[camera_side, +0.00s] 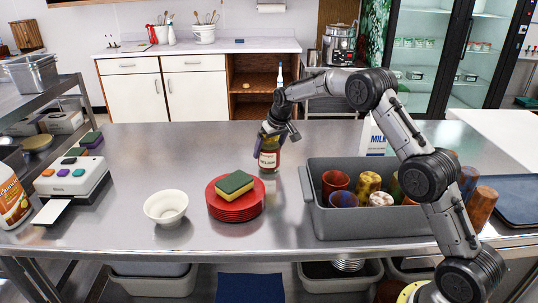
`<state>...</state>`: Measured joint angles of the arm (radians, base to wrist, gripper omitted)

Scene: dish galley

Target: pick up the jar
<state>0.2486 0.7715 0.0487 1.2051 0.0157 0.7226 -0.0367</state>
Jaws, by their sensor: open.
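The jar (268,160) stands upright on the steel table, behind the stack of red plates. It has a pale label with dark lettering on a reddish body. My gripper (272,137) points down over the jar from above, with its fingers at the jar's upper part. The jaws are open. The fingers hide the top of the jar, and I cannot tell whether they touch it.
In front are red plates (236,212) with a sponge (234,182) on top, and a white bowl (166,207). At right, a grey bin (375,226) holds several cups, with a milk carton (374,138) behind. The table left of the jar is clear.

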